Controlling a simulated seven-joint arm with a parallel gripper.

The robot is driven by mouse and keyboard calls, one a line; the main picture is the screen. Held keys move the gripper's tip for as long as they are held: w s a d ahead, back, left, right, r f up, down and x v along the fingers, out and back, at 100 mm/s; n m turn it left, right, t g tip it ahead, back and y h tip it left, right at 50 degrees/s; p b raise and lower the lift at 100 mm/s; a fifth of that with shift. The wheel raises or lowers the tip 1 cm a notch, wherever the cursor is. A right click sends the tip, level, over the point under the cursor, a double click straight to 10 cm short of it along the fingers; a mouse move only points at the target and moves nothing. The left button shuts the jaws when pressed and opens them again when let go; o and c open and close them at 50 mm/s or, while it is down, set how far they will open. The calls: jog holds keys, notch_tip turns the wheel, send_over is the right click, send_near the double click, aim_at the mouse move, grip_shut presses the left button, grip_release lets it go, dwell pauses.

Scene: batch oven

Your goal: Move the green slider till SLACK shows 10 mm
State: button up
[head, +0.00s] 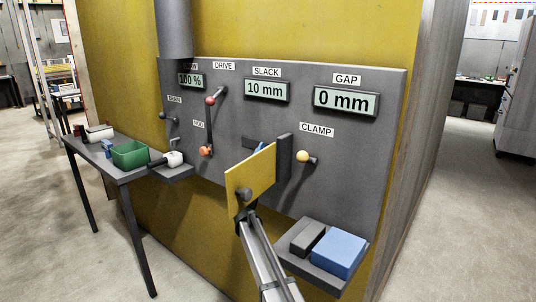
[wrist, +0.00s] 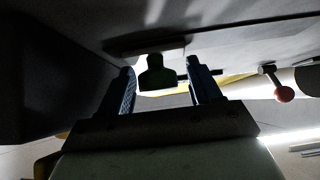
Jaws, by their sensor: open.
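The SLACK display (head: 266,90) on the grey panel reads 10 mm. The green slider (wrist: 155,72) looks dark in the wrist view, in front of a pale slot in the panel. My gripper (wrist: 160,66) is open, with one blue finger on each side of the slider and visible gaps between. I cannot tell how far the fingertips reach past it. In the head view my gripper's blue fingers (head: 262,147) barely show at the panel, below the SLACK display, and my arm's end hides the slider.
The GAP display (head: 345,101) reads 0 mm. A shelf (head: 318,276) with a blue block (head: 339,253) is lower right. A green bin (head: 130,154) stands on the left table.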

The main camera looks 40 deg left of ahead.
jog(key=v, duration=1.4)
jog(key=shift+w+m, duration=0.1)
jog(key=shift+m, duration=0.2)
